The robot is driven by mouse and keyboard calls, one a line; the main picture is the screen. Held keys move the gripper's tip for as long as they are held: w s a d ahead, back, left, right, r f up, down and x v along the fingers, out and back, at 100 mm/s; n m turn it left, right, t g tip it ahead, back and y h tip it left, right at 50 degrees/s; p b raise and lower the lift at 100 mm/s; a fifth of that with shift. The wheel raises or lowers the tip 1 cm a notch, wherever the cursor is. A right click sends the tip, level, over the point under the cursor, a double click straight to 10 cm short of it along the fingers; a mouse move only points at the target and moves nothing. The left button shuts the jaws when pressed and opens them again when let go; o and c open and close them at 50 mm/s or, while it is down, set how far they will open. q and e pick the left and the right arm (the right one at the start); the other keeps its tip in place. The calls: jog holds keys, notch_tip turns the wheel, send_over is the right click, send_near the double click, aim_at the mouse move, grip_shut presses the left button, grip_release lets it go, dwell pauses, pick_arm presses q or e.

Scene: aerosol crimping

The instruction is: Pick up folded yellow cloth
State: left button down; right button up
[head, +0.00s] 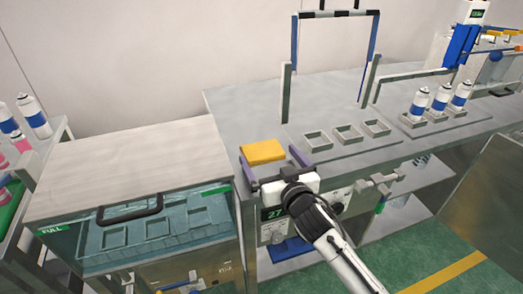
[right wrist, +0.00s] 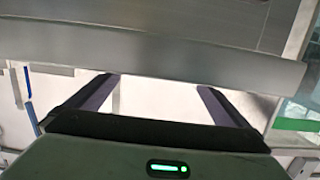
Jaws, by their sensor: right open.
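The folded yellow cloth (head: 263,151) lies flat on the grey counter near its front left edge, in the head view. My right gripper (head: 267,153) is open and empty, with its two dark fingers spread. In the head view the fingers reach toward the cloth from the front, one tip on either side of it in the picture, with no visible contact. In the right wrist view the open fingers (right wrist: 157,85) point at the counter's front edge, and the cloth does not show. My left gripper is not in view.
The grey counter (head: 240,107) carries empty square holders (head: 347,134) and a tall frame (head: 335,14). Spray cans (head: 440,98) stand in holders at the right. A clear-fronted cabinet (head: 150,150) stands at the left. The counter behind the cloth is bare.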

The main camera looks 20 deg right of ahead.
aim_at(264, 153)
jog(key=w, duration=0.3)
jog(key=w+f, duration=0.1)
jog(key=w, duration=0.1)
jog(key=shift+w+a, duration=0.25)
jog(key=shift+a, duration=0.1)
jog(key=c, duration=0.9)
